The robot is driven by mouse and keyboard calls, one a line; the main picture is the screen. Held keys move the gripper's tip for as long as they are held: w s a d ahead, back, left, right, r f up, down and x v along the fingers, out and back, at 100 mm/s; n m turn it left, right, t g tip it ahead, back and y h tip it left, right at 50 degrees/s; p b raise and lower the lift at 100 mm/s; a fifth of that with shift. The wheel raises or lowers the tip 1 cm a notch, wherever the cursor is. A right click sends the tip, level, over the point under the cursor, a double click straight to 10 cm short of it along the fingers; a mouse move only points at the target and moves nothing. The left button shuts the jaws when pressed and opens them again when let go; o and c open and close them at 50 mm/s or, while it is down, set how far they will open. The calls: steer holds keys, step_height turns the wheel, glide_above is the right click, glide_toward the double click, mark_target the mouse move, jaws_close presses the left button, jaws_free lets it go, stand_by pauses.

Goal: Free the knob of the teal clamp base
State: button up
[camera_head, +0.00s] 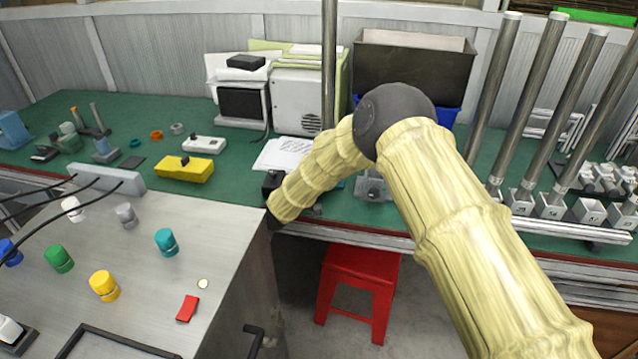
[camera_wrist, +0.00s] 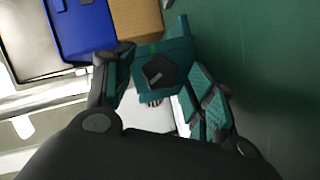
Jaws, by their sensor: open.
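In the wrist view a teal block (camera_wrist: 178,52), which looks like the clamp base, lies ahead of my gripper (camera_wrist: 160,65). A dark, angular knob-like part (camera_wrist: 159,73) sits on its face. My gripper is open, with one finger left of the block and the other to its lower right. The dark part shows between the fingers, and I cannot tell whether either finger touches the block. In the head view my arm hides most of this spot, and the clamp base cannot be made out clearly.
The green bench (camera_head: 230,170) carries a yellow box (camera_head: 184,170), a white boxy device (camera_head: 297,100) and papers (camera_head: 283,153). A dark bin (camera_head: 413,75) stands behind my arm. Metal posts (camera_head: 520,100) rise at right. A metal cabinet (camera_head: 200,230) with coloured knobs is front left; a red stool (camera_head: 358,280) stands below.

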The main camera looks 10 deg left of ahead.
step_height(320, 180, up, 10)
stand_by(0.8)
